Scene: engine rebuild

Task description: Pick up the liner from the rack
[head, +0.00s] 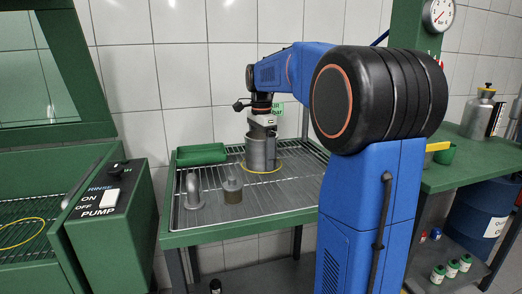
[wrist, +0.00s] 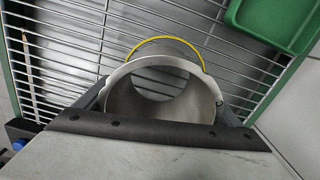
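The liner (head: 261,155) is a grey metal cylinder standing upright on the wire rack (head: 285,195), inside a yellow ring (head: 263,171). My gripper (head: 262,133) points down over it from above. In the wrist view I look into the liner's open top (wrist: 192,107). My gripper's dark fingers (wrist: 162,108) lie on its left and right sides, with no gap showing to its wall. They look shut on it. The yellow ring (wrist: 165,39) shows just beyond the rim. The liner's near outer side is hidden by my gripper's body in the wrist view.
A green tray (head: 201,154) lies at the rack's back left. A bent grey pipe (head: 192,191) and a short capped cylinder (head: 232,191) stand in front of the liner. The rinse pump switch box (head: 107,203) is left of the rack. The rack's front right is clear.

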